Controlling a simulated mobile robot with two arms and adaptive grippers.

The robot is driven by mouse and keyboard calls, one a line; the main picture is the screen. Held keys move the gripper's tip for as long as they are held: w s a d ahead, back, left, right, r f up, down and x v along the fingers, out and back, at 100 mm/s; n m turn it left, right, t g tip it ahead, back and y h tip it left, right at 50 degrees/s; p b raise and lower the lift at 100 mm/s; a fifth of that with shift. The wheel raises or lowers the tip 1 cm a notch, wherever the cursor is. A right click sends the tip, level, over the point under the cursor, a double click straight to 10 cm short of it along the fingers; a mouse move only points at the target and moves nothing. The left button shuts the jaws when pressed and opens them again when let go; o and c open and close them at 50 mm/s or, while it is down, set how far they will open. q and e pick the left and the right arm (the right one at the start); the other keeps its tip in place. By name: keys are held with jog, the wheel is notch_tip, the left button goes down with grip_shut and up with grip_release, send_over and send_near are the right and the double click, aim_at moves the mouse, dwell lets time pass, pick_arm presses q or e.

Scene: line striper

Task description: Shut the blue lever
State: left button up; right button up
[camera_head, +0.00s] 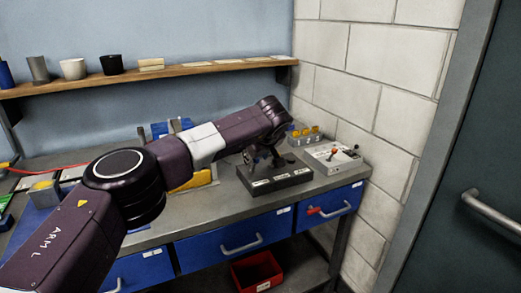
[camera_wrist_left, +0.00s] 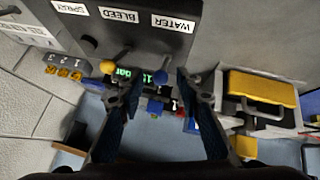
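The blue lever (camera_wrist_left: 155,106) shows in the left wrist view as a dark stem with a blue ball, at the box label reading WATER. My left gripper (camera_wrist_left: 157,84) is open, its two fingers on either side of the blue lever with gaps to it. A yellow-ended lever (camera_wrist_left: 107,67) stands to the left, near the BLEED label. In the head view my left gripper (camera_head: 262,160) is over the dark labelled box (camera_head: 282,181) on the bench; the arm and gripper hide its levers there. My right gripper is not in view.
A grey control box (camera_head: 325,167) with an orange-red knob stands to the right, near the block wall. Yellow gauges (camera_head: 303,132) are behind. A shelf (camera_head: 150,75) with cups runs above. A yellow-topped container (camera_wrist_left: 262,95) is at the right in the wrist view.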

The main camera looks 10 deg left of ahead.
pick_arm(q)
jog(key=v, duration=0.9)
jog(key=shift+r, duration=0.2)
jog(key=shift+s, duration=0.15)
